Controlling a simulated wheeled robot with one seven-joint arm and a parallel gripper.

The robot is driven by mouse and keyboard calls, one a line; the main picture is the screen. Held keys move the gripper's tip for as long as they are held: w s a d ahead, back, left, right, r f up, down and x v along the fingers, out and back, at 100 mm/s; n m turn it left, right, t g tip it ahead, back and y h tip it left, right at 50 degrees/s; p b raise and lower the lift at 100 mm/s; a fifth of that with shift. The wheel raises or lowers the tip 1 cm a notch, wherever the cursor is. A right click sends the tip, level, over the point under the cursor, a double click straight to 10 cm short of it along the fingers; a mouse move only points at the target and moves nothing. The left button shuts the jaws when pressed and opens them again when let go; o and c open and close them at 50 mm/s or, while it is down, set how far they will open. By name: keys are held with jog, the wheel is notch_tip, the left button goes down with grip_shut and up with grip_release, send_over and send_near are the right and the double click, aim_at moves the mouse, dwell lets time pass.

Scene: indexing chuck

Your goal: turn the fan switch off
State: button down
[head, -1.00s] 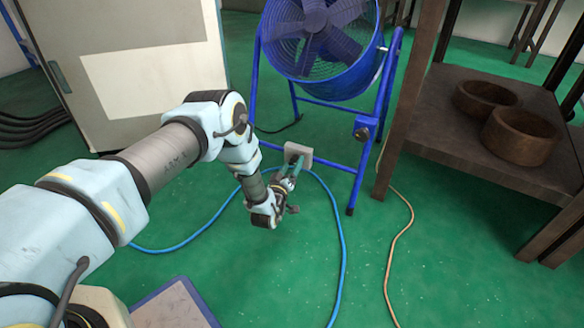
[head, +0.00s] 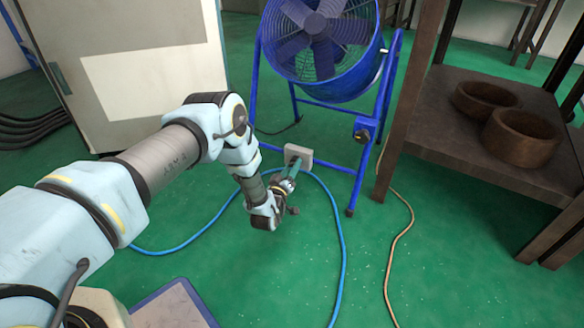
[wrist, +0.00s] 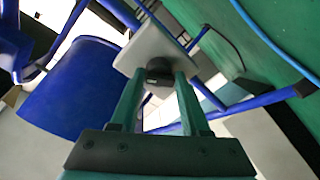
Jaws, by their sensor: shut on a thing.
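The blue drum fan (head: 322,48) stands tilted on its blue tube stand. A pale grey switch box (head: 299,151) is mounted low on the stand's front bar; it also shows in the wrist view (wrist: 152,46). A dark round knob (wrist: 158,70) sits on the face of the box. My gripper (head: 291,171) reaches the box from the front. In the wrist view, its two teal fingers (wrist: 156,84) are shut on the knob, one on each side. The knob's marking is too small to read, and the fingers hide its sides.
A brown shelf (head: 450,130) with two round bowls (head: 521,137) stands to the right. A pale cabinet (head: 140,100) stands at the back left. A blue hose (head: 342,240) and a tan cable (head: 398,240) lie on the green floor.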

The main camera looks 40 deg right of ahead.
jog(key=shift+r, duration=0.1)
jog(key=n+g, duration=0.1)
jog(key=n, duration=1)
jog(key=shift+r+b, duration=0.15)
jog(key=shift+b, duration=0.2)
jog(key=shift+d, duration=0.1)
dwell(0.4)
jog(key=shift+c, duration=2.2)
grip_release()
jog(key=shift+g, duration=0.3)
